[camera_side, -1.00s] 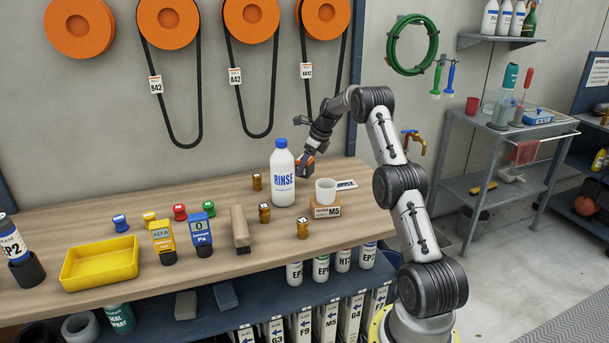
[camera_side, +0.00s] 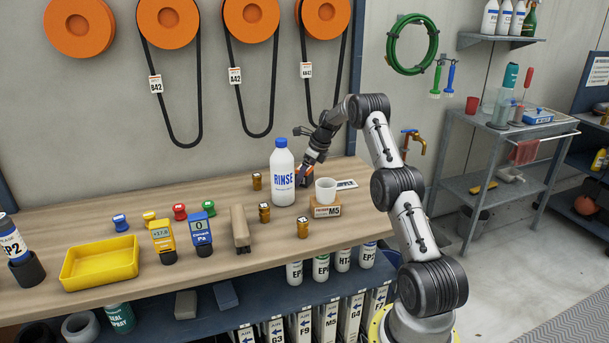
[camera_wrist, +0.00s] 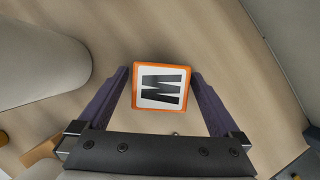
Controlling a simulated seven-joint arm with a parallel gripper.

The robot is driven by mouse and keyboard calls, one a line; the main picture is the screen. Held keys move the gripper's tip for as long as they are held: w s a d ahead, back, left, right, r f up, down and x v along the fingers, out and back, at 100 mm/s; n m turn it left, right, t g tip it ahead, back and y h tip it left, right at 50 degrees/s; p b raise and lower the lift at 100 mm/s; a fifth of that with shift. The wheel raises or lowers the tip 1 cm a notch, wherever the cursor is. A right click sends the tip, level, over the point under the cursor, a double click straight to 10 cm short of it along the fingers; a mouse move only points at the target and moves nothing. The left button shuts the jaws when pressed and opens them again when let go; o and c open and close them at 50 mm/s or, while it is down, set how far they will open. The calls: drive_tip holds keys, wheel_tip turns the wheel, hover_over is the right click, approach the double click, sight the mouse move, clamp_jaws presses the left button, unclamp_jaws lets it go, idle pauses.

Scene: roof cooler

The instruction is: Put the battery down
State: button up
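The battery appears to be the orange block with a white label and a black mark. It shows in the wrist view (camera_wrist: 162,88) between the two fingertips of my gripper (camera_wrist: 161,72), whose tips lie close against its sides. Only a little orange shows there, partly hidden by the bottle and cup. The block is low by the wooden bench top (camera_side: 130,212); I cannot tell whether it touches it.
Small brown bottles (camera_side: 264,212) stand in front.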

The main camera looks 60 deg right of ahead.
drive_tip(key=v, duration=1.2)
drive_tip(key=shift+r, duration=0.2)
drive_tip(key=shift+w, duration=0.15)
